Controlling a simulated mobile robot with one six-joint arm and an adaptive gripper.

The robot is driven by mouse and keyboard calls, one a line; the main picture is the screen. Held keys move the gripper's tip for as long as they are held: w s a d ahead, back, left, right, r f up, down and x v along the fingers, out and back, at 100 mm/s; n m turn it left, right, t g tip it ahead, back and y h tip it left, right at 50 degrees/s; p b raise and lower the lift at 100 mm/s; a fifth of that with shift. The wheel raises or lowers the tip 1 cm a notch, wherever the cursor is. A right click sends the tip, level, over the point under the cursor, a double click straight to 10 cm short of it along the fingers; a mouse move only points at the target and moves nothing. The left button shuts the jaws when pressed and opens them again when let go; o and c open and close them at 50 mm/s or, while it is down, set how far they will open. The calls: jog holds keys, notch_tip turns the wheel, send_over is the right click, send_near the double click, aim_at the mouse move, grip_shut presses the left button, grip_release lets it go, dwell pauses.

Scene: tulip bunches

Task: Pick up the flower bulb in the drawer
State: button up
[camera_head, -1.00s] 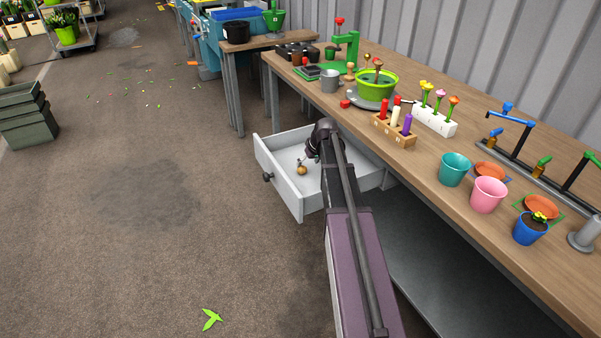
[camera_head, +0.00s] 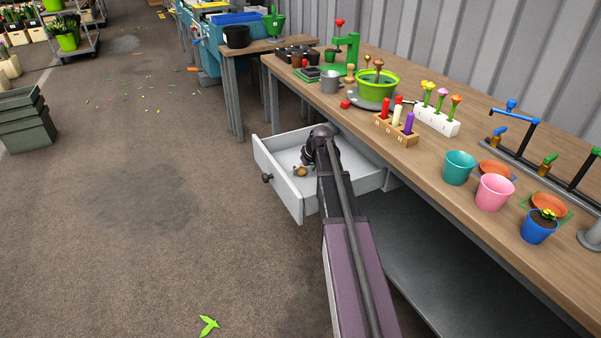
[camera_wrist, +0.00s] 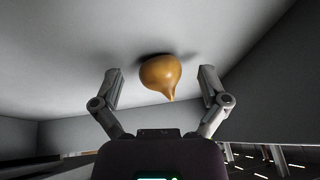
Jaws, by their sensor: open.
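The flower bulb (camera_wrist: 161,74) is golden brown with a pointed tip, and it lies on the floor of the open white drawer. In the head view the bulb (camera_head: 302,171) shows small, partly hidden by my gripper. The drawer (camera_head: 276,184) is pulled out beneath the wooden workbench. My gripper (camera_wrist: 161,84) is open, with one finger on each side of the bulb in the wrist view. A gap shows between the bulb and each finger. In the head view my gripper (camera_head: 304,164) is inside the drawer, mostly hidden by my arm.
The drawer's walls surround my gripper; its front panel has a dark knob (camera_head: 267,178). The workbench (camera_head: 420,172) above carries pots, a peg block (camera_head: 395,130) and a green press (camera_head: 343,52). Open floor lies left of the drawer.

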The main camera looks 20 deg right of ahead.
aim_at(304, 169)
jog(key=c, duration=1)
jog(key=shift+r, duration=0.15)
notch_tip(304, 169, up, 10)
jog(key=p, duration=1)
dwell(0.4)
